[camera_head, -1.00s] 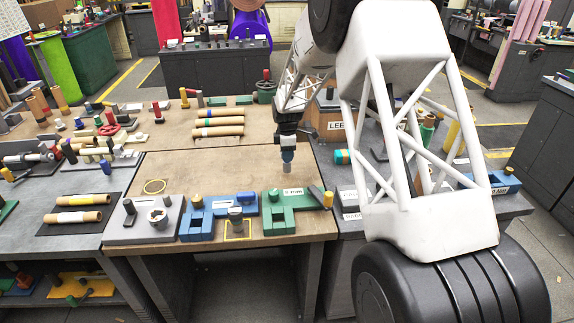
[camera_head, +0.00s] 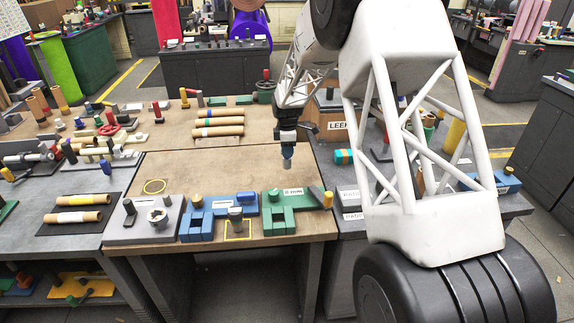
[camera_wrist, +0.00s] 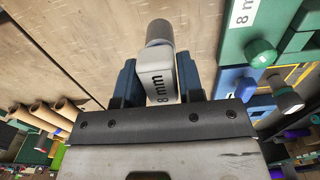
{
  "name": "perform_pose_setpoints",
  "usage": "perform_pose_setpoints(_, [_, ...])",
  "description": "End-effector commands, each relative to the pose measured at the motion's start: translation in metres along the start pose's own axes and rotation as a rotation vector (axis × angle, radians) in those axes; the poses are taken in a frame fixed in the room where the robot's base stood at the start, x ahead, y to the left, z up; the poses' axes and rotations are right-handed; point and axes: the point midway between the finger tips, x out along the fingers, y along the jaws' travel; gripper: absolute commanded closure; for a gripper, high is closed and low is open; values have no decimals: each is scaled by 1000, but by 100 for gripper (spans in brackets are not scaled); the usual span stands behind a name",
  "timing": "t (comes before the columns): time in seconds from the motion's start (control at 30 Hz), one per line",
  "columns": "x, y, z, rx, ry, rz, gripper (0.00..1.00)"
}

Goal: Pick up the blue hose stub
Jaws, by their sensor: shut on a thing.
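My gripper (camera_head: 287,143) is shut on a short upright stub (camera_head: 287,160), which looks grey-blue in the head view. It hangs above the bare wooden bench top (camera_head: 210,163), behind the green fixture. In the wrist view my gripper (camera_wrist: 157,83) has its two dark blue fingers on either side of the stub (camera_wrist: 160,36).
Near the bench's front edge stand a grey fixture (camera_head: 140,228), a blue fixture (camera_head: 196,222) and a green fixture (camera_head: 280,220). Tan rolls (camera_head: 218,131) lie behind. The bench middle is clear.

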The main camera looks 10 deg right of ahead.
Motion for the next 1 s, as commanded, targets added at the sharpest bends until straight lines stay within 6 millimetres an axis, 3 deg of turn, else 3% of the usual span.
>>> perform_pose_setpoints(0.7, [-30, 0, 0, 0, 0, 1, 95])
perform_pose_setpoints(1.0, [-34, 0, 0, 0, 0, 1, 95])
